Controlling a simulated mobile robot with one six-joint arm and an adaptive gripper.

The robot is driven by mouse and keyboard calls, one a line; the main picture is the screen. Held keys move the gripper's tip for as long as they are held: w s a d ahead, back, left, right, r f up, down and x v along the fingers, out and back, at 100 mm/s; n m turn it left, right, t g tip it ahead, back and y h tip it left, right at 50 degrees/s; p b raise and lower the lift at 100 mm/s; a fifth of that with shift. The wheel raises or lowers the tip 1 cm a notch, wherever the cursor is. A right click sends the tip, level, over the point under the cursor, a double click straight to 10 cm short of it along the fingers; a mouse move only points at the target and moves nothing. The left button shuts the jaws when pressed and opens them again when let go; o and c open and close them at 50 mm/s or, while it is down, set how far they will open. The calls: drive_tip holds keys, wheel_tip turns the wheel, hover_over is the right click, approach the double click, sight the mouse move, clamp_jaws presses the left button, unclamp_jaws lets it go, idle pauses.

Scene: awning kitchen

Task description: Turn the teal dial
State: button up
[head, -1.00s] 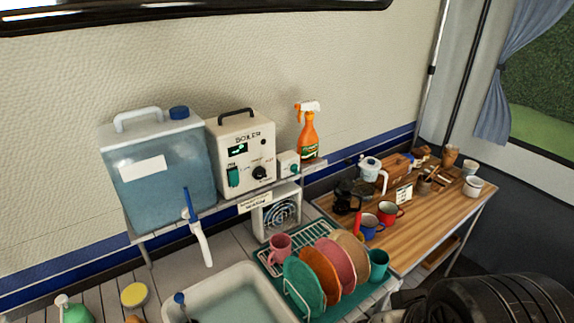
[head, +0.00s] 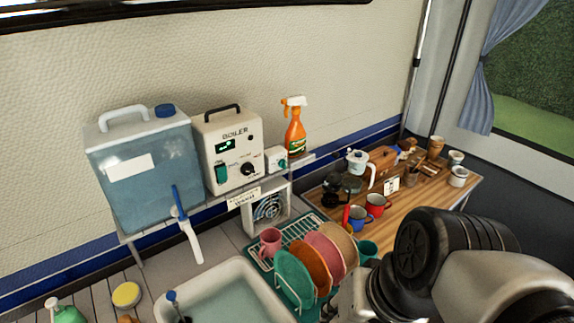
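The teal dial (head: 283,163) is a small round knob on the front of a small white box (head: 275,154). The box stands on the shelf, just right of the boiler (head: 233,150) and below the orange spray bottle. The boiler is a white box with a black handle, a lit green display, a teal switch (head: 221,173) and a black knob (head: 247,169). My arm fills the lower right of the head view, well to the right of and below the dial. My gripper's fingers cannot be made out, so whether it is open or shut does not show.
A water tank (head: 146,180) with a blue-handled tap (head: 184,222) stands left of the boiler. An orange spray bottle (head: 294,130) stands behind the small box. Below are a fan (head: 268,208), a rack of upright plates (head: 294,279) and a sink (head: 215,272). Mugs stand on the wooden table (head: 419,212).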

sight(284, 164)
drive_tip(key=w+a+r+m+g+y+p, duration=0.2)
drive_tip(key=w+a+m+y, duration=0.5)
drive_tip(key=w+a, duration=0.25)
drive_tip(key=w+m+t+y+p, duration=0.1)
drive_tip(key=w+m+t+y, duration=0.4)
drive_tip(key=w, duration=0.8)
drive_tip(key=w+d+f+m+t+h+p, duration=0.1)
drive_tip(key=w+d+f+m+t+h, duration=0.1)
drive_tip(key=w+d+f+m+t, duration=0.55)
drive_tip(key=w+d+f+m+t+h+p, duration=0.15)
drive_tip(key=w+d+f+m, duration=0.25)
drive_tip(key=w+d+m, duration=0.5)
drive_tip(key=w+a+n+b, duration=0.1)
drive_tip(key=w+a, duration=1)
drive_tip(key=w, duration=0.3)
drive_tip(key=shift+w+h, duration=0.3)
drive_tip(key=shift+h, duration=0.05)
drive_tip(key=shift+a, duration=0.1)
drive_tip(key=shift+c, duration=0.2)
clamp_jaws()
